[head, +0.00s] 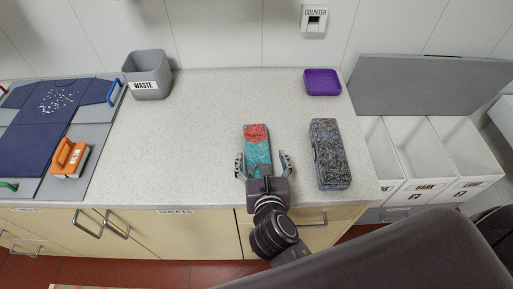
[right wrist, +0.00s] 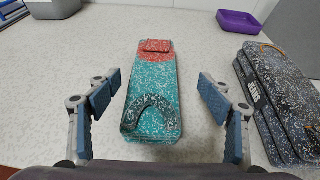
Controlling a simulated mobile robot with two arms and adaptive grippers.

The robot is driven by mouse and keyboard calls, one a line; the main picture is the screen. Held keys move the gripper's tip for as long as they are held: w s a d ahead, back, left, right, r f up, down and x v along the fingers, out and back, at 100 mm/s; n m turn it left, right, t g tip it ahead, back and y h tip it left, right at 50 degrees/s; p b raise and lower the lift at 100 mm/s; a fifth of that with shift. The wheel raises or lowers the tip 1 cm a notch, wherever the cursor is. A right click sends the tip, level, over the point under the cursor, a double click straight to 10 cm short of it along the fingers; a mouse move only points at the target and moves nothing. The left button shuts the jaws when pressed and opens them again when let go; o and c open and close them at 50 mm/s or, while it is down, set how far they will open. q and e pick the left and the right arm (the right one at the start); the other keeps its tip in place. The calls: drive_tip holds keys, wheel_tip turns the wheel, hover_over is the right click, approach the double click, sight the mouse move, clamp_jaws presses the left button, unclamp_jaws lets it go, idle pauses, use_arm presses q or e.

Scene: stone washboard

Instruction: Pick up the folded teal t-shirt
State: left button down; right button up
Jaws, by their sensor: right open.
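The folded teal t-shirt (head: 257,152) lies on the speckled counter in the head view, a narrow teal block with a red patch at its far end. It also shows in the right wrist view (right wrist: 153,98), with a dark curved band at its near end. My right gripper (head: 264,164) is open, with one finger on each side of the t-shirt's near part. In the right wrist view the fingers (right wrist: 160,95) stand apart from it, with a gap on both sides. My left gripper is not in view.
Folded dark jeans (head: 329,153) lie to the right. A purple tray (head: 322,82) and a grey waste bin (head: 147,75) stand at the back. A navy garment (head: 45,125) and an orange-handled brush (head: 69,158) are at left. White bins (head: 423,150) stand beyond the counter's right edge.

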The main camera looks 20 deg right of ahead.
sight(257, 151)
drive_tip(key=shift+w+f, duration=0.35)
drive_tip(key=shift+w, duration=0.3)
drive_tip(key=w+f, duration=0.2)
drive_tip(key=w, duration=0.1)
drive_tip(key=shift+p, duration=0.35)
drive_tip(key=shift+w+d+f, duration=0.1)
drive_tip(key=shift+w+d, duration=0.05)
drive_tip(key=shift+w, duration=0.25)
drive_tip(key=shift+w+f, duration=0.1)
drive_tip(key=c, duration=1.2)
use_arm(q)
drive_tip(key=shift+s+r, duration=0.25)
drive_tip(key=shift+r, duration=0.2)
use_arm(e)
drive_tip(key=shift+c, duration=0.8)
